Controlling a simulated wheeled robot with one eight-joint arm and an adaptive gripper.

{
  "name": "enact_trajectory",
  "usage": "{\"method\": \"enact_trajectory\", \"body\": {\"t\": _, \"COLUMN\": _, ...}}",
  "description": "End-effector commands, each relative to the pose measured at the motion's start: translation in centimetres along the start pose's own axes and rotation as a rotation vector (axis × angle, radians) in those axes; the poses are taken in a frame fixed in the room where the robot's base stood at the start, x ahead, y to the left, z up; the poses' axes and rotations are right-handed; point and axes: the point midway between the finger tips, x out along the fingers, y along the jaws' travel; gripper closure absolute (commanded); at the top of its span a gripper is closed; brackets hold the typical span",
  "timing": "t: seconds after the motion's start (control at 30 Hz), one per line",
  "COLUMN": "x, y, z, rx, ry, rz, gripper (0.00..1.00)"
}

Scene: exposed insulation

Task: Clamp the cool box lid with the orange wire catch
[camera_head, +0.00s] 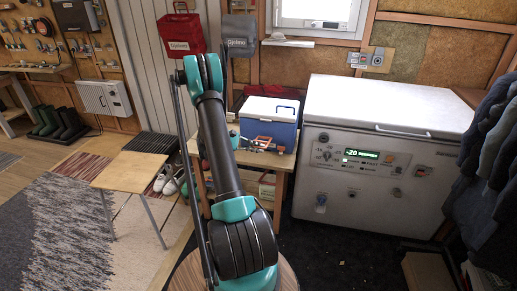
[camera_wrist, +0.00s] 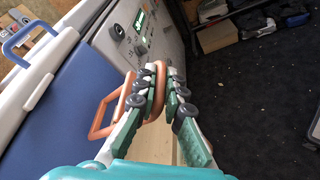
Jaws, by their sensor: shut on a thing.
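The cool box (camera_head: 266,127) has a blue body and a white lid (camera_head: 270,108), and stands on a small wooden table beside the white freezer. In the wrist view its blue wall (camera_wrist: 72,92) and white lid rim (camera_wrist: 28,98) fill the left side. The orange wire catch (camera_wrist: 103,113) sticks out from the box's front. My gripper (camera_wrist: 160,72) is shut on the catch's looped outer end, its green and grey fingers on either side. In the head view my gripper (camera_head: 257,143) is small at the box's front, partly behind my arm. The catch's mount is not clear.
The white chest freezer (camera_head: 375,140) stands close to the right of the cool box. The wooden table (camera_head: 281,161) has a narrow edge in front of the box. Dark floor (camera_wrist: 255,100) lies open at right.

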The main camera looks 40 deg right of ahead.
Motion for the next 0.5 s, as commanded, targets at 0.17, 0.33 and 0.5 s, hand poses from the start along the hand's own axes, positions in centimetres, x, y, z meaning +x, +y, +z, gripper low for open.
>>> {"method": "enact_trajectory", "body": {"t": 0.17, "x": -0.12, "y": 0.41, "z": 0.29, "rx": -0.029, "ry": 0.0, "rz": -0.012, "gripper": 1.0}}
{"method": "enact_trajectory", "body": {"t": 0.33, "x": -0.13, "y": 0.41, "z": 0.29, "rx": -0.031, "ry": 0.0, "rz": -0.012, "gripper": 1.0}}
{"method": "enact_trajectory", "body": {"t": 0.5, "x": -0.15, "y": 0.56, "z": 0.36, "rx": -0.039, "ry": 0.0, "rz": -0.016, "gripper": 1.0}}
